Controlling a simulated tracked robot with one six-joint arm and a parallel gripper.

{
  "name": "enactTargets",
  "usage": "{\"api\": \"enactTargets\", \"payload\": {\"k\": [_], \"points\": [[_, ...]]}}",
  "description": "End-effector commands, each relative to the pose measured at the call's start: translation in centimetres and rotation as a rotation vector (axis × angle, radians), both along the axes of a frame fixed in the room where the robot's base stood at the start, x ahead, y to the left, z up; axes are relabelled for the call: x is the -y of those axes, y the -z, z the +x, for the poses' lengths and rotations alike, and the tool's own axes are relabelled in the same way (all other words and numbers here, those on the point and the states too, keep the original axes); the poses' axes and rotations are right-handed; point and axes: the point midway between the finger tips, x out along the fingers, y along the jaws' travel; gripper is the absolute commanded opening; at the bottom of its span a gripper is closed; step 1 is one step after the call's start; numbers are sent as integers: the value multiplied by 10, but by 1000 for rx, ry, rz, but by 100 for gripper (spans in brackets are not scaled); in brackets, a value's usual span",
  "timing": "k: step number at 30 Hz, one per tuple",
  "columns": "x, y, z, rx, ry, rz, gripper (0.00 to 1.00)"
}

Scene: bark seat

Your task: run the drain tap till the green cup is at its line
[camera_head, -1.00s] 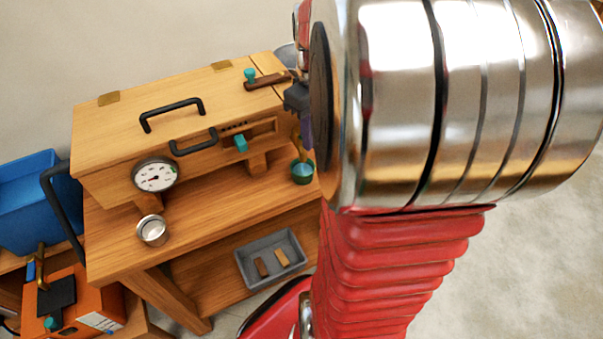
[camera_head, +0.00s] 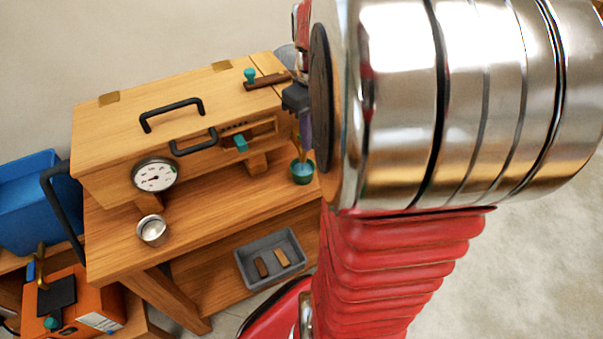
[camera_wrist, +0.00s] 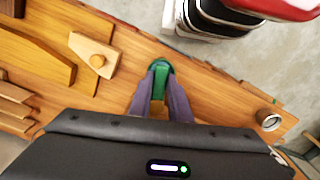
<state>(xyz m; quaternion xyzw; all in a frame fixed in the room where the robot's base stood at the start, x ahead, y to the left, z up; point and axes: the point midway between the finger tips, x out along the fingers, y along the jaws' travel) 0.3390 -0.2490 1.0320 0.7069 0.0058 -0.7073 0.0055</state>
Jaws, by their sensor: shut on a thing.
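The green cup (camera_head: 302,173) stands upright on the table at the right end of the wooden box. It also shows in the wrist view as a green shape (camera_wrist: 160,67) just past my fingertips. A small brass-coloured part, seemingly the drain tap (camera_head: 295,133), is above the cup beside my finger. My gripper (camera_head: 306,146) points down at this tap, above the cup, and is shut.
The box (camera_head: 130,120) carries black handles and a dial gauge (camera_head: 156,175). A metal tin (camera_head: 152,230) stands at the table's front left. A grey tray (camera_head: 270,258) is on the shelf below. My arm hides the area right of the cup.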

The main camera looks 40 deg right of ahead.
Motion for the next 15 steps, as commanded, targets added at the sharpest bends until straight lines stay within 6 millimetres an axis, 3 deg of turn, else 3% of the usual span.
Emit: {"api": "enactTargets", "payload": {"k": [15], "points": [[-16,-1,4,4,340,0,1]]}}
